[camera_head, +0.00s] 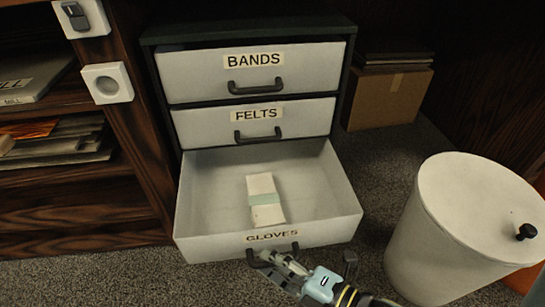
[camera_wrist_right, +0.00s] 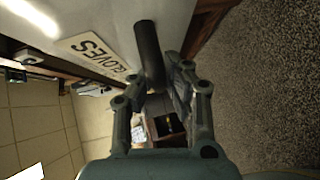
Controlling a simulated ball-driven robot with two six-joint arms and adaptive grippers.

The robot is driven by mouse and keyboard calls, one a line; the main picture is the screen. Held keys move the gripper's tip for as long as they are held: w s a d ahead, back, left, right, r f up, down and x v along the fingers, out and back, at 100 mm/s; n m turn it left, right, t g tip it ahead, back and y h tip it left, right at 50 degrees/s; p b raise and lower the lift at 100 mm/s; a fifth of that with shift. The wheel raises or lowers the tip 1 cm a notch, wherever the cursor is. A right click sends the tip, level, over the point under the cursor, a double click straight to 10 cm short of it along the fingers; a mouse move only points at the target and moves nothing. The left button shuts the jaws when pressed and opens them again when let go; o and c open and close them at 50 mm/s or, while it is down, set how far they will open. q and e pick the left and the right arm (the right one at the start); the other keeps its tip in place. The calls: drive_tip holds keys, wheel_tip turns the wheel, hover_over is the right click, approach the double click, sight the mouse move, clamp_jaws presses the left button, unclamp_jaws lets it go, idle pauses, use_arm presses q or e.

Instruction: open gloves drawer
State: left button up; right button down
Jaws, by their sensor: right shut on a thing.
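The gloves drawer (camera_head: 330,215) is the lowest of three in a dark cabinet. It stands pulled out, with its inside in plain view. A white pack with a pale green band (camera_head: 264,200) lies in it. Its front carries the GLOVES label (camera_head: 272,236) and a dark bar handle (camera_head: 262,259). My right gripper (camera_head: 276,263) is shut on that handle, at the drawer's front. In the right wrist view the handle (camera_wrist_right: 149,55) runs between the fingers of the gripper (camera_wrist_right: 160,85), beside the label (camera_wrist_right: 95,55). My left gripper is not in view.
The BANDS drawer (camera_head: 310,75) and FELTS drawer (camera_head: 310,120) above are shut. A white lidded bin (camera_head: 440,235) stands on the right, close to my right arm. A cardboard box (camera_head: 385,100) sits behind. Wooden shelves (camera_head: 70,205) stand left. Grey carpet (camera_head: 375,165) lies clear between drawer and bin.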

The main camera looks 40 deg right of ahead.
drive_tip(key=c, duration=1.3)
unclamp_jaws()
drive_tip(key=shift+r, duration=0.1)
drive_tip(key=shift+c, duration=0.2)
drive_tip(key=v, duration=1.2)
